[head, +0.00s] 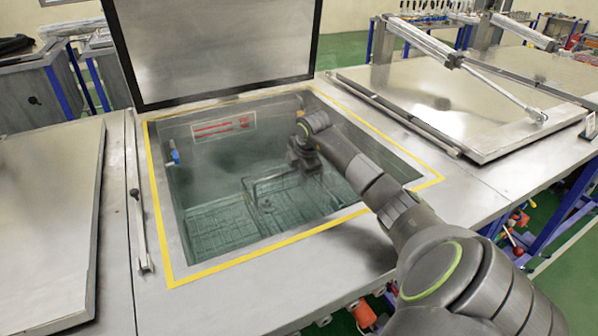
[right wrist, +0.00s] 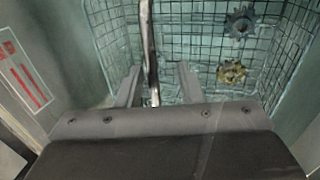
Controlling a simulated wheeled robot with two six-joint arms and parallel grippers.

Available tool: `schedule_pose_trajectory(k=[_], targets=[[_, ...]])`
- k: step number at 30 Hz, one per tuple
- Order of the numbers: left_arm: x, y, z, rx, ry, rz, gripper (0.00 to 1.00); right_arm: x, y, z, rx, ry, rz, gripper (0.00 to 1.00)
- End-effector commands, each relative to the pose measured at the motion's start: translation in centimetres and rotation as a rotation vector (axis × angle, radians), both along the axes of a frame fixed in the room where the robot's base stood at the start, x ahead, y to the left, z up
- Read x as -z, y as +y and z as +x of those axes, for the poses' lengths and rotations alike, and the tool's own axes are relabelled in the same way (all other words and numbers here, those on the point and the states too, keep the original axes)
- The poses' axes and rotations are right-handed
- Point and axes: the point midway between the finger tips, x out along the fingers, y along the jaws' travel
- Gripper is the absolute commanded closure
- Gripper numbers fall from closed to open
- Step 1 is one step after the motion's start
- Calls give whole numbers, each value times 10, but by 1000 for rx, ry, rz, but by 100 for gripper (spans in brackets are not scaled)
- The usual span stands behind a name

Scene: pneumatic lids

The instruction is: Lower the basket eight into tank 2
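The open tank (head: 159,215) has a yellow border, and its lid (head: 215,45) stands raised behind it. My right arm reaches into the tank. My right gripper (head: 303,162) is low inside it, over a wire basket (head: 262,186). In the right wrist view the gripper's fingers (right wrist: 159,85) are spread apart, with the basket's metal handle (right wrist: 149,45) between them and space visible at the right finger. The basket mesh (right wrist: 205,30) holds a dark gear (right wrist: 240,20) and a brass-coloured gear (right wrist: 232,73). No tank number is readable. My left gripper is out of view.
A red-marked label (head: 222,128) and a blue fitting (head: 174,152) are on the tank walls. A closed lid (head: 470,90) with pneumatic struts lies to the right. Another closed cover (head: 50,220) lies to the left. The front ledge (head: 260,280) is clear.

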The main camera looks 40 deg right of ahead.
Motion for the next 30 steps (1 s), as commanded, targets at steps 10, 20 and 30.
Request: schedule_pose_trajectory(k=[10, 20, 30], targets=[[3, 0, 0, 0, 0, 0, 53, -19, 0, -6, 0, -4, -6, 66], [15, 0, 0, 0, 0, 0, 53, -94, 8, -32, -1, -7, -8, 66], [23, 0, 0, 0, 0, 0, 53, -153, 15, -53, -1, -2, -2, 66]])
